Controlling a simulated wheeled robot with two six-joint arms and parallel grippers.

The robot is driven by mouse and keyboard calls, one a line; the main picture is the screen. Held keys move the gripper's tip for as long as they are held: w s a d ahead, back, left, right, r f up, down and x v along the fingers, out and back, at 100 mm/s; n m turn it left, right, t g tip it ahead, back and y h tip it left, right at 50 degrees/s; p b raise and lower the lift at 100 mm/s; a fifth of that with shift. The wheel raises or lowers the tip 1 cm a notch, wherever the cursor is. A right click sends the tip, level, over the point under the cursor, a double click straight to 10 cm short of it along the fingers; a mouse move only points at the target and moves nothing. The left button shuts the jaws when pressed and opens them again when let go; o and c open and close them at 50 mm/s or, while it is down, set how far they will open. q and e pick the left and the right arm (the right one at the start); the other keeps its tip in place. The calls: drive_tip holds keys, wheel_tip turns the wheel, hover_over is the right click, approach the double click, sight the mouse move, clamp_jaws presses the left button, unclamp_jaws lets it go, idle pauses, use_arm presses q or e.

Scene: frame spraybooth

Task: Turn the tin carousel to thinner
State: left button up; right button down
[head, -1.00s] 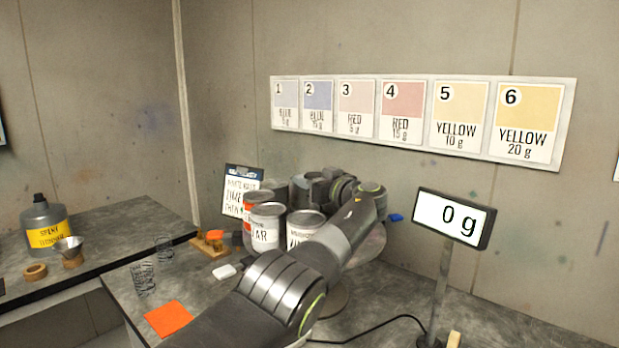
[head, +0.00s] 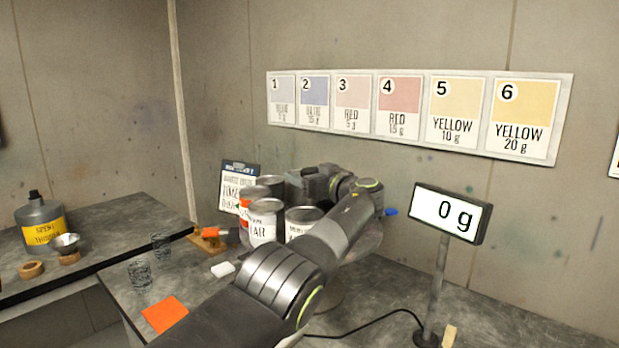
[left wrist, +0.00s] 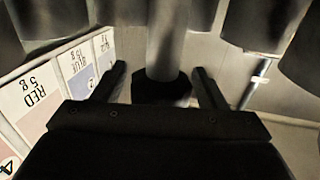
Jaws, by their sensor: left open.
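The tin carousel stands on the grey bench, its tins clustered beyond my left forearm. One tin with a white label (head: 263,222) faces me. Another grey tin (head: 300,216) is at its right, its label partly covered by my arm. A tin with an orange-red band (head: 243,212) is at the left. No label clearly reads thinner. My left wrist reaches behind the tins, its fingertips hidden in the head view. In the left wrist view my left gripper (left wrist: 160,84) is open, with fingers either side of a dark-ended post (left wrist: 163,50); contact is unclear. Tins (left wrist: 265,22) hang into that view.
A scale display (head: 447,213) reading 0 g stands right of my arm. A clipboard (head: 238,183) stands behind the tins. Glass beakers (head: 140,273), a white block (head: 222,270) and an orange sheet (head: 164,314) lie at the left. A yellow-labelled bottle (head: 42,224) is on the side bench.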

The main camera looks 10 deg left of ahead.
use_arm(q)
drive_tip(key=shift+s+d+f+b, duration=0.2)
drive_tip(key=shift+d+b, duration=0.1)
drive_tip(key=shift+b, duration=0.25)
drive_tip(key=shift+b+v, duration=0.85)
drive_tip(key=b+v, duration=0.2)
drive_tip(key=v, duration=0.7)
drive_tip(key=shift+s+d+r+b, duration=0.15)
drive_tip(key=shift+d+r+b, duration=0.1)
drive_tip(key=shift+b, duration=0.15)
